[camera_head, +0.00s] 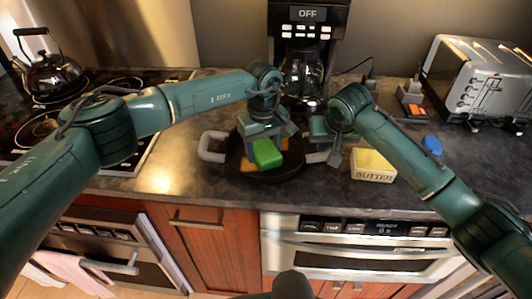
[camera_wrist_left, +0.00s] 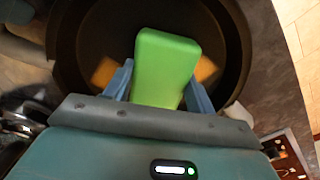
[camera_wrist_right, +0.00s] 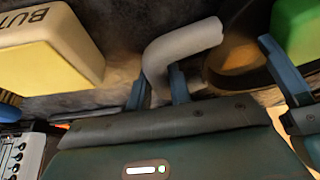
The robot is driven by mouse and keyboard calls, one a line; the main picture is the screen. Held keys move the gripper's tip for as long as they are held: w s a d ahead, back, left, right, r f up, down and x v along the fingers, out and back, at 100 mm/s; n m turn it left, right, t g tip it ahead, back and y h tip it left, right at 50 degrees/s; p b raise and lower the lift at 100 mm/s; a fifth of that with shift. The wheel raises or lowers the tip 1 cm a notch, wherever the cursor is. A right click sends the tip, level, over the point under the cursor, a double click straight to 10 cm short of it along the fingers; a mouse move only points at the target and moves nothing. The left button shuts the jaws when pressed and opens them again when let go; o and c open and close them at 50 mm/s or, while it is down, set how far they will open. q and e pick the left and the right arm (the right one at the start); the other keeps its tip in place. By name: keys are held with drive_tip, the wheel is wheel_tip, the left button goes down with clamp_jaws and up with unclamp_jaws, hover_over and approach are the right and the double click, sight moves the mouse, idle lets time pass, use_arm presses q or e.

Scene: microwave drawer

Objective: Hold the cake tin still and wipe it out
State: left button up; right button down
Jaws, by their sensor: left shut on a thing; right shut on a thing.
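The dark round cake tin (camera_head: 233,162) sits on the counter, with a grey handle on each side. My left gripper (camera_head: 263,141) reaches down into it, shut on a green sponge (camera_head: 267,154). The left wrist view shows the sponge (camera_wrist_left: 166,65) between the two blue fingers, over the tin's floor (camera_wrist_left: 100,35). Orange-brown patches (camera_wrist_left: 104,72) show on both sides of the sponge. My right gripper (camera_head: 330,155) is shut on the tin's right handle (camera_head: 316,157); that handle (camera_wrist_right: 180,48) shows between its fingers in the right wrist view. The sponge's underside is hidden.
A butter box (camera_head: 373,166) stands just right of my right gripper. A coffee maker (camera_head: 302,65) is behind the tin, a toaster (camera_head: 480,80) at the far right, and a kettle (camera_head: 50,72) on the stove at left. The counter's front edge is close to the tin.

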sight(276, 149)
use_arm(q)
drive_tip(key=shift+s+a+f, duration=0.1)
drive_tip(key=shift+a+f, duration=0.1)
drive_tip(key=shift+a, duration=0.75)
drive_tip(key=shift+d+r, duration=0.2)
drive_tip(key=shift+d, duration=2.25)
drive_tip(key=shift+w+a+r, duration=0.1)
drive_tip(key=shift+w, duration=0.1)
drive_tip(key=shift+a+r, duration=0.1)
drive_tip(key=shift+r, duration=0.4)
drive_tip(key=shift+w+a, duration=0.35)
drive_tip(key=shift+a, duration=0.2)
drive_tip(key=shift+w+a, duration=0.3)
drive_tip(key=shift+a, duration=0.25)
drive_tip(key=shift+r, duration=2.75)
